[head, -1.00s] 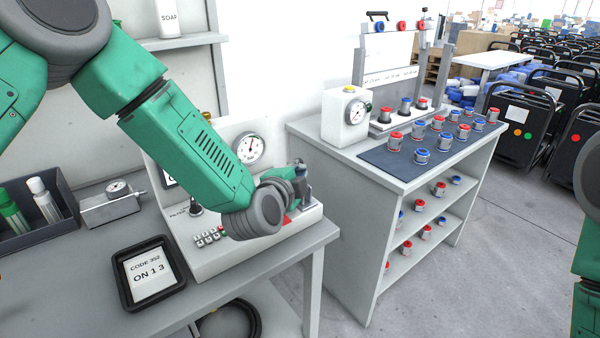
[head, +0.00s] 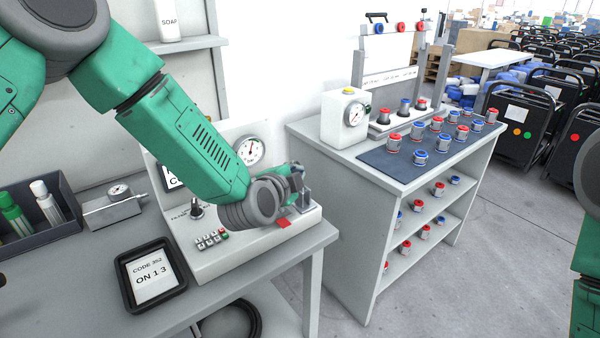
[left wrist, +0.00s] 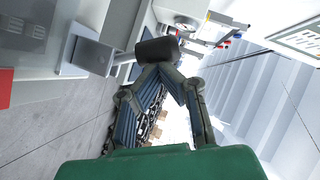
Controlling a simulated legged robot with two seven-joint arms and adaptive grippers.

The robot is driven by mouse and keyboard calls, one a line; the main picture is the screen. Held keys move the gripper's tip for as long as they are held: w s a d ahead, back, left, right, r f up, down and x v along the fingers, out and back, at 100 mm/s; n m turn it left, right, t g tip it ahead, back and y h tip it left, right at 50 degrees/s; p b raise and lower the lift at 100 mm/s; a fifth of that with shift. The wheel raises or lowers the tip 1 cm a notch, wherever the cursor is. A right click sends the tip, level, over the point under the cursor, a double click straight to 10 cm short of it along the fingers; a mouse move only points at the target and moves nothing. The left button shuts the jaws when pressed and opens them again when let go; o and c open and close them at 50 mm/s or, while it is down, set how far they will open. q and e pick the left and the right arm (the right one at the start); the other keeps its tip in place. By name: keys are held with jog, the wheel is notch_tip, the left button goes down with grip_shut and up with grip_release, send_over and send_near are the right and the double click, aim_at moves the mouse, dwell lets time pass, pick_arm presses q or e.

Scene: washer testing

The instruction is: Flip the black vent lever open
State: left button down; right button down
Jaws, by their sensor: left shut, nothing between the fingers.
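The white test console (head: 195,255) stands on the grey bench, with a red patch (head: 284,222) near its right end. My left gripper (head: 298,180) is over that right end, partly hidden behind its own wrist. In the left wrist view its fingers (left wrist: 158,50) meet at the tips, shut and empty. A grey metal post (head: 306,196) stands beside the gripper; a grey block on a plate (left wrist: 92,52) shows left of the fingers in the wrist view. My right gripper is out of view.
A shelf unit (head: 350,190) with red and blue fittings stands to the right, across a narrow gap.

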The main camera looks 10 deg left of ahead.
pick_arm(q)
jog(key=shift+w+a+r+n+g+h+p, duration=0.2)
jog(key=shift+w+a+n+g+h+p, duration=0.25)
jog(key=shift+a+n+g+p, duration=0.35)
jog(key=shift+w+a+f+n+g+h+p, duration=0.4)
jog(key=shift+w+n+g, duration=0.1)
jog(key=shift+n, duration=0.2)
jog(key=shift+w+a+f+n+g+h, duration=0.25)
jog(key=shift+a+f+n+g, duration=0.1)
jog(key=shift+n+g, duration=0.2)
jog(key=shift+w+a+f+n+g+h+b, duration=0.35)
jog(key=shift+a+f+n+g+h+b, duration=0.15)
jog(key=shift+n+b, duration=0.25)
jog(key=shift+w+a+f+b, duration=0.2)
jog(key=shift+f+b, duration=0.2)
jog(key=shift+f, duration=0.25)
